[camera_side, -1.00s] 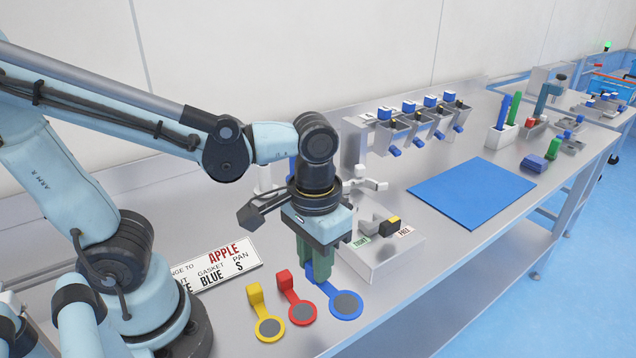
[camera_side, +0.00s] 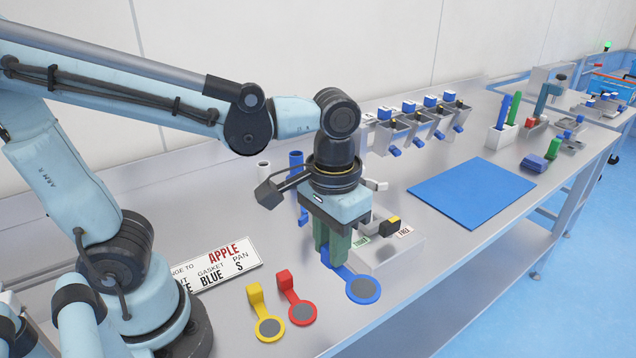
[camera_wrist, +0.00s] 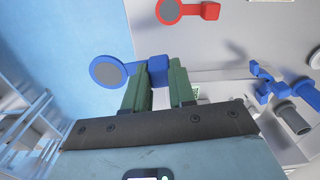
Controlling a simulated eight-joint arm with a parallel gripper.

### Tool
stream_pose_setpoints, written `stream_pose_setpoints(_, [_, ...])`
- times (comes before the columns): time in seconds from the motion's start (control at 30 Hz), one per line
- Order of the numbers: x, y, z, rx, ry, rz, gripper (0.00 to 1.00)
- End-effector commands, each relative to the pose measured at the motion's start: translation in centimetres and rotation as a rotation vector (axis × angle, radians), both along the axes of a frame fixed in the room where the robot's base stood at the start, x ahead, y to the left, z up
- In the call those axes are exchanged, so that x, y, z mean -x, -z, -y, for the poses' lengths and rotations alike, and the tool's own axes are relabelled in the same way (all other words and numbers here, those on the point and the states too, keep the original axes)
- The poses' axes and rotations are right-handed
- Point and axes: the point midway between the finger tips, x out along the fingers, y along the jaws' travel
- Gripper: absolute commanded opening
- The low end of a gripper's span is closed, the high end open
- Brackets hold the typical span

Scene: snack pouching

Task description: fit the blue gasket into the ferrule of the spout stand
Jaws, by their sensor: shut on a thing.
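My gripper (camera_side: 335,258) is shut on the square tab of the blue gasket (camera_side: 363,290) and holds it above the steel bench. The gasket's flat disc, with a grey centre, sticks out to the right of the fingers. In the wrist view the green fingertips (camera_wrist: 156,80) pinch the blue tab, and the blue disc (camera_wrist: 108,73) hangs out to the left. A white tube (camera_side: 263,173) and a blue tube (camera_side: 296,162) stand behind the gripper, partly hidden by it. I cannot tell which part is the spout stand's ferrule.
A yellow gasket (camera_side: 269,328) and a red gasket (camera_side: 302,312) lie on the bench left of my gripper. A sign (camera_side: 216,267) reads APPLE, BLUE, S. The blue mat (camera_side: 472,193) is bare.

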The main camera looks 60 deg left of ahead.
Motion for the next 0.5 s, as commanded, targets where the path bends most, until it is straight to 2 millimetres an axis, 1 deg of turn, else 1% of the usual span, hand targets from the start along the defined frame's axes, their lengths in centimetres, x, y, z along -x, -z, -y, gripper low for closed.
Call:
stream_pose_setpoints(0.03, [-1.6,-0.3,-0.9,0.000,-0.007,0.000,0.00])
stream_pose_setpoints(0.1, [-3.8,-0.7,-2.3,0.000,0.000,0.000,0.00])
stream_pose_setpoints(0.17, [-5.6,-0.9,-3.7,0.000,0.007,0.000,0.00])
stream_pose_setpoints(0.2, [-6.7,-1.0,-4.7,0.000,0.013,0.000,0.00])
stream_pose_setpoints(0.27, [-8.4,-1.0,-6.4,0.000,0.019,0.000,0.00])
stream_pose_setpoints(0.3, [-9.5,-1.0,-7.6,0.000,0.024,0.000,0.00])
stream_pose_setpoints(0.37, [-11.0,-0.9,-9.5,0.000,0.030,0.000,0.00])
stream_pose_setpoints(0.4, [-11.9,-0.8,-10.9,0.000,0.034,0.000,0.00])
stream_pose_setpoints(0.47, [-13.1,-0.6,-13.1,0.000,0.041,0.001,0.00])
stream_pose_setpoints(0.5, [-13.9,-0.4,-14.5,0.000,0.045,0.001,0.00])
